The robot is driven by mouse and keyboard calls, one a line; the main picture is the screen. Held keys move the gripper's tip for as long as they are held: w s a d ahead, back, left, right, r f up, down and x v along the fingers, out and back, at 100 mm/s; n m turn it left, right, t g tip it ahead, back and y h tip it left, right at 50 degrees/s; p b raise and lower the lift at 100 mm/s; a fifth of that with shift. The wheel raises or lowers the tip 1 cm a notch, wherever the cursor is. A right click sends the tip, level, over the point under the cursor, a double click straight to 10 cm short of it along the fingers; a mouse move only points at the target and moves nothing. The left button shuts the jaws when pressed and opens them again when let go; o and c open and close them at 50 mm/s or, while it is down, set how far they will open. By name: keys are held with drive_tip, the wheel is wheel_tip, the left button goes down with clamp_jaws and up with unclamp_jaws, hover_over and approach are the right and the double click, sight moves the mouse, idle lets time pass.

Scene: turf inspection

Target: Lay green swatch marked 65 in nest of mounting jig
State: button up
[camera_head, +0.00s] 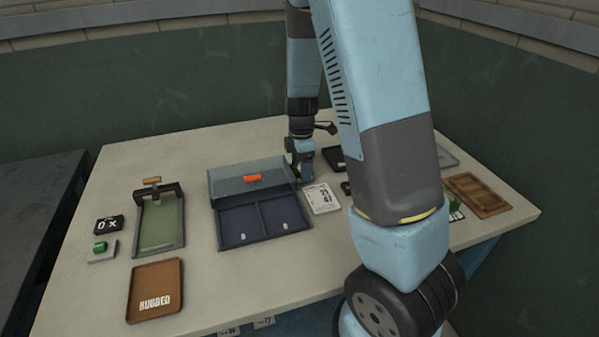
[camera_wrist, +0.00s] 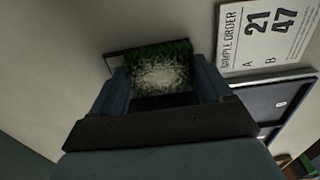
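In the wrist view a green turf swatch (camera_wrist: 160,70) with a pale, worn-looking middle sits between the two fingers of my gripper (camera_wrist: 162,88). The fingers appear closed on its sides. No number shows on this swatch, so I cannot tell whether it is the one marked 65. In the head view my gripper (camera_head: 301,172) is low over the back middle of the table, with a bit of green at it. I cannot make out the mounting jig for certain; my arm hides part of the table's right side.
A sample order card (camera_head: 321,198) reading 21 and 47 lies beside a two-compartment case (camera_head: 230,236). Left are a green-bedded fixture (camera_head: 160,222), a "RUBBED" tray (camera_head: 143,306) and a small display (camera_head: 108,225). A wooden tray (camera_head: 477,195) lies right. The front middle of the table is clear.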

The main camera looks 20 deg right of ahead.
drive_tip(key=c, duration=0.6)
drive_tip(key=shift+c, duration=0.2)
drive_tip(key=shift+r, duration=0.1)
drive_tip(key=shift+r, duration=0.2)
drive_tip(key=r, duration=0.3)
drive_tip(key=shift+s+r, duration=0.1)
drive_tip(key=shift+s, duration=0.15)
drive_tip(key=s+r, duration=0.9)
drive_tip(key=s, duration=0.4)
drive_tip(key=shift+s+d+r, duration=0.15)
drive_tip(key=shift+s+d, duration=0.1)
drive_tip(key=shift+d, duration=0.1)
